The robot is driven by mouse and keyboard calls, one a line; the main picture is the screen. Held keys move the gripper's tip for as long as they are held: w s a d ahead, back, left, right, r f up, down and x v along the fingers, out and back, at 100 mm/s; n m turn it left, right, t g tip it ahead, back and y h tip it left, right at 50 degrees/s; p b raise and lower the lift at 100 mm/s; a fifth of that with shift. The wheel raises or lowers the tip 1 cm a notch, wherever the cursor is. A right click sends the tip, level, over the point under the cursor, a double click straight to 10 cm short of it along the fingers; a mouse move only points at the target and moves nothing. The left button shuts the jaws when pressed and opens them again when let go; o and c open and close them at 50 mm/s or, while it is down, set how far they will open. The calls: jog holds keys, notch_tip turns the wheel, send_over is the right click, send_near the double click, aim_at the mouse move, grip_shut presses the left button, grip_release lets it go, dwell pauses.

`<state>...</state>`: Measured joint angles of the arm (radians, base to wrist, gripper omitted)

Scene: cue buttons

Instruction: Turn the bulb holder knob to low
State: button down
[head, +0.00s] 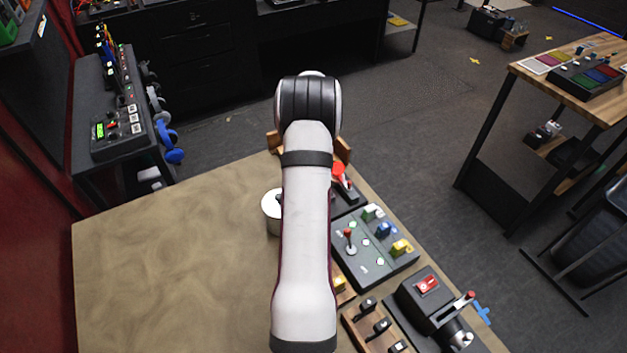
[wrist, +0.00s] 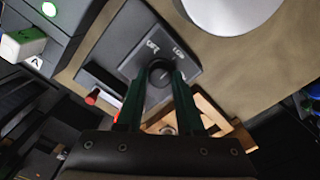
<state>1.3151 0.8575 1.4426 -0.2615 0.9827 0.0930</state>
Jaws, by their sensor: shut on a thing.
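In the wrist view, the bulb holder's round black knob (wrist: 160,73) sits on a dark grey panel (wrist: 137,30). Pale labels, seemingly OFF and LOW, are printed beside it. My gripper (wrist: 158,82) has its two dark green fingers on either side of the knob, shut on it. I cannot tell which label the knob points to. In the head view my arm covers the gripper and the knob.
A grey-white cylinder (wrist: 228,12) stands close to the panel; it shows in the head view (head: 272,210). A button box (head: 370,262), a lever box (head: 425,305) and a wooden switch rack (head: 357,318) line the table's right side. The table's left (head: 170,260) is clear.

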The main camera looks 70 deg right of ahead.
dwell(0.4)
jog(key=c, duration=0.5)
grip_release()
jog(key=shift+c, duration=0.2)
notch_tip(320, 180, up, 16)
